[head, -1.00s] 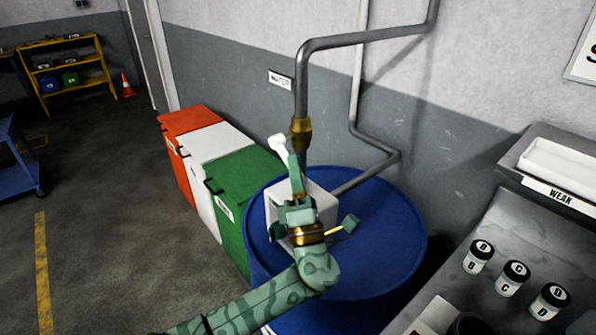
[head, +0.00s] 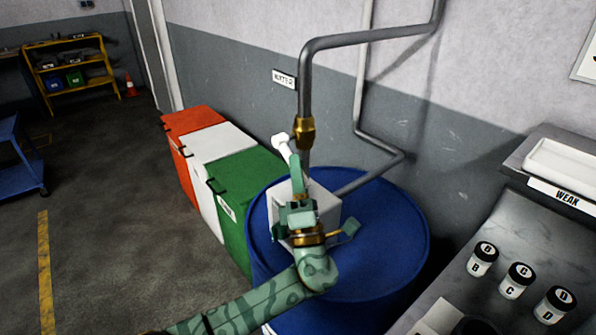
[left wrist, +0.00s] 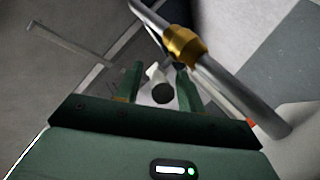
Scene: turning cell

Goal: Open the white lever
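The white lever (head: 281,144) stands out at the brass fitting on the grey pipe, above the blue drum. It also shows in the left wrist view (left wrist: 155,73), in the space between my fingers, near a dark round end. My left gripper (head: 294,162) is just below and beside the lever in the head view. Its two green fingers (left wrist: 158,82) are spread apart in the left wrist view, with visible gaps beside the lever. The lever's base is partly hidden by the fingers. My right gripper is out of view.
The brass fitting (head: 304,132) and grey pipe (head: 304,85) stand close to my left gripper. A white box (head: 327,208) sits on the blue drum (head: 385,235). Green (head: 245,190), white and red bins line the wall. Labelled jars (head: 515,280) stand on the right bench.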

